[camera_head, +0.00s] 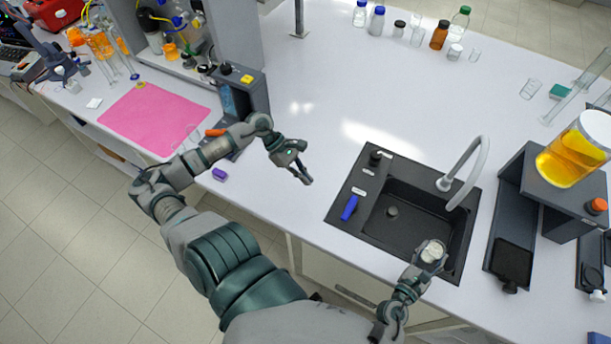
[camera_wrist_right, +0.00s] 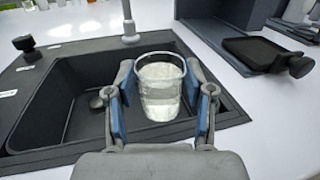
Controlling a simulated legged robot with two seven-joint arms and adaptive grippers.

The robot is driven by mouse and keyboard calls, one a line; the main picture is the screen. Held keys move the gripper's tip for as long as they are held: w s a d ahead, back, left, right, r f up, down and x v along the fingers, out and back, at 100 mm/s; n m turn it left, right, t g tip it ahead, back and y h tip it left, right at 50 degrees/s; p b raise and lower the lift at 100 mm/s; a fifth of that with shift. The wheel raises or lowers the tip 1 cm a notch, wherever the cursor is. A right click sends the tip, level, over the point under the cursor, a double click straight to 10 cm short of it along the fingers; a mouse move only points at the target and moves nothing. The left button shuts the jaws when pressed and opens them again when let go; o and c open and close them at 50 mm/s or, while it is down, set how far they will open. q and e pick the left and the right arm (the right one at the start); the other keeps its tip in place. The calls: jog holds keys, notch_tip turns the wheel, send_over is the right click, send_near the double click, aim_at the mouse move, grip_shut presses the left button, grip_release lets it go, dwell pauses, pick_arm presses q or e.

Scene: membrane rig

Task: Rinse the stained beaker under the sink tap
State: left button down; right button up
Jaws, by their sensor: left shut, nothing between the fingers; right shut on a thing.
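My right gripper (camera_wrist_right: 160,110) is shut on a clear beaker (camera_wrist_right: 160,90), one finger on each side of it. The beaker has a whitish, cloudy look inside, and I cannot tell whether that is stain or liquid. In the head view the beaker (camera_head: 432,252) is over the front right rim of the black sink (camera_head: 345,195). The grey curved tap (camera_head: 480,160) stands at the sink's back right, with its spout over the basin, apart from the beaker. My left gripper (camera_head: 304,177) is shut and empty above the counter, left of the sink.
A blue handle-like object (camera_head: 349,207) and a dark knob (camera_head: 376,157) are on the sink's left ledge. A dark stand with an amber-filled vessel (camera_head: 575,155) is at the right. A black tray (camera_head: 513,258) lies right of the sink. The middle counter (camera_head: 320,90) is clear.

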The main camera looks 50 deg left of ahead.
jog(key=shift+r, duration=0.1)
dwell(0.5)
jog(key=shift+s+d+r+p, duration=0.35)
jog(key=shift+s+r+p, duration=0.4)
jog(key=shift+p, duration=0.15)
jog(key=s, duration=0.1)
jog(key=s+d+r+p, duration=0.1)
jog(key=s+r+p, duration=0.1)
jog(key=shift+d+r, duration=0.2)
jog(key=shift+d, duration=0.05)
jog(key=shift+s+f, duration=0.1)
dwell(0.8)
